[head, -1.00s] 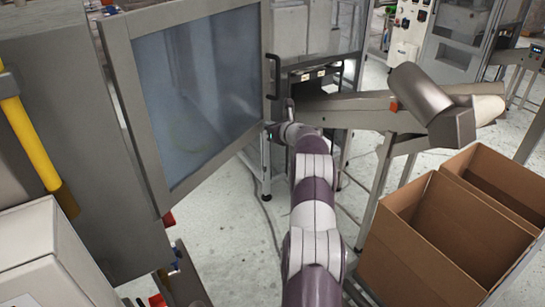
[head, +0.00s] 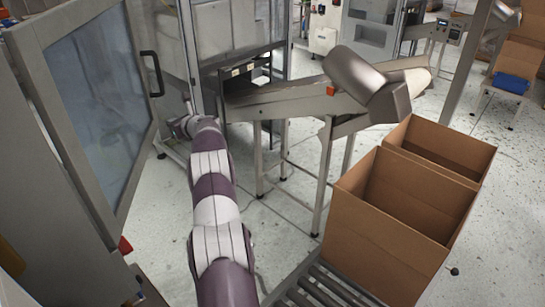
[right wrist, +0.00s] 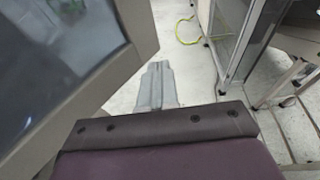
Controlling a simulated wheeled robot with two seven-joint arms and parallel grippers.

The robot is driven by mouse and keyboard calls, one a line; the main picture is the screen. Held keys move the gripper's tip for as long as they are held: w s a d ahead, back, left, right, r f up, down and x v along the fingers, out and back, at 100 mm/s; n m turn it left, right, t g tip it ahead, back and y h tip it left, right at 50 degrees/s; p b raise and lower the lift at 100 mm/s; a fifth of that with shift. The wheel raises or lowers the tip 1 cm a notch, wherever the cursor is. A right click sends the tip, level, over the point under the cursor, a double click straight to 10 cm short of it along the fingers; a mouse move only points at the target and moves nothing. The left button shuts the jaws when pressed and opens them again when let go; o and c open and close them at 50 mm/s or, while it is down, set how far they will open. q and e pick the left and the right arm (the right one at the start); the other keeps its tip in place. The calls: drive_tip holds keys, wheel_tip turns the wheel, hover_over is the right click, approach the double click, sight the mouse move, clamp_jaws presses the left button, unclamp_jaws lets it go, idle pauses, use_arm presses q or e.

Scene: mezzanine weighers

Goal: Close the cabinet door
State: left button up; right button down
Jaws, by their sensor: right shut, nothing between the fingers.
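The cabinet door (head: 75,165) is a grey frame with a large bluish window, standing at an angle on the left of the head view. Its dark handle (head: 153,75) is on the far upright edge. My right arm reaches forward, and its gripper (head: 187,107) is just right of that edge, below the handle. In the right wrist view the right gripper (right wrist: 156,68) is shut and empty, with the door (right wrist: 100,75) to its left and a gap of floor showing between. Contact with the door is not visible. My left gripper is out of view.
A grey machine housing (head: 225,35) stands behind the gripper. A sloping metal conveyor (head: 270,100) lies to its right. Open cardboard boxes (head: 375,225) stand on a roller track (head: 325,290) at front right. Free floor (head: 270,210) lies between my arm and the conveyor.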

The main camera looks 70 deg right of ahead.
drive_tip(key=b+v, duration=0.6)
drive_tip(key=v, duration=0.6)
drive_tip(key=shift+s+a+b, duration=0.15)
drive_tip(key=shift+s+b, duration=0.2)
drive_tip(key=shift+r, duration=0.1)
